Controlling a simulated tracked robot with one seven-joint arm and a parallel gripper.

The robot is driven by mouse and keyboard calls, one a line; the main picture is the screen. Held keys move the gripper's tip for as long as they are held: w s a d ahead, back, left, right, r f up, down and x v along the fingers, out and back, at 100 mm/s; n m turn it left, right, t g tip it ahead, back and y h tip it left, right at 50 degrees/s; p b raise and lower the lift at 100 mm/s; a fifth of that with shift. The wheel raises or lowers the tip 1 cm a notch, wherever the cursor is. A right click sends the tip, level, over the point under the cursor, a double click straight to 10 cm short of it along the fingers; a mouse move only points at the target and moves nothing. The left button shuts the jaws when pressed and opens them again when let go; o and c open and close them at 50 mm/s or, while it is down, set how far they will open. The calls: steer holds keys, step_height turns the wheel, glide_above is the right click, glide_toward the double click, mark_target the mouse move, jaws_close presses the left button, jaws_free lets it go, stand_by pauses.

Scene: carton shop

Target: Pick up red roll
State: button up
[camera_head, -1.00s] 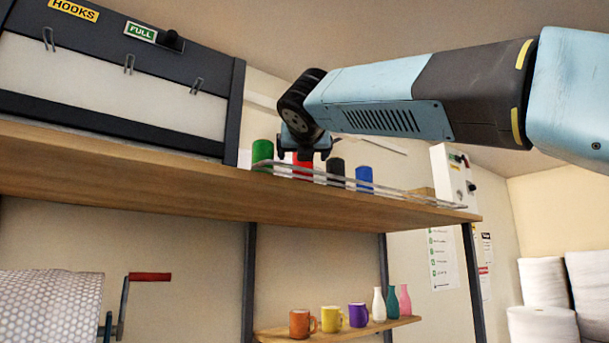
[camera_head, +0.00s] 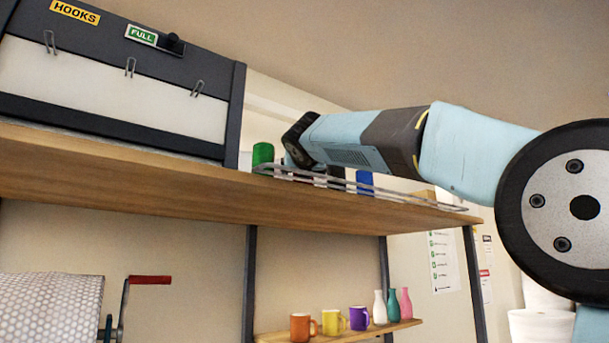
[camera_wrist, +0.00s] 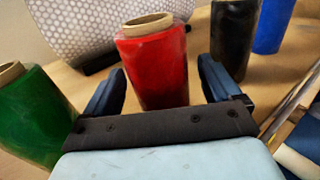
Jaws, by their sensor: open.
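The red roll (camera_wrist: 156,66) stands upright on the wooden shelf in the wrist view, its tan core end showing at the top. My gripper (camera_wrist: 162,82) is open, with one dark finger on each side of the red roll's lower part. A gap shows between the roll and the right finger; on the left the finger is close, and I cannot tell if it touches. In the head view my arm hides the red roll, and my fingers are hidden there too.
A green roll (camera_wrist: 30,112) stands at left, a black roll (camera_wrist: 233,40) and a blue roll (camera_wrist: 273,22) at right. A wire rail (camera_head: 345,183) runs along the edge of the wooden shelf (camera_head: 200,192). A hook-fronted cabinet (camera_head: 120,85) stands left of the rolls.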

steer(key=shift+w, duration=0.65)
steer(key=shift+c, duration=0.2)
steer(key=c, duration=1.2)
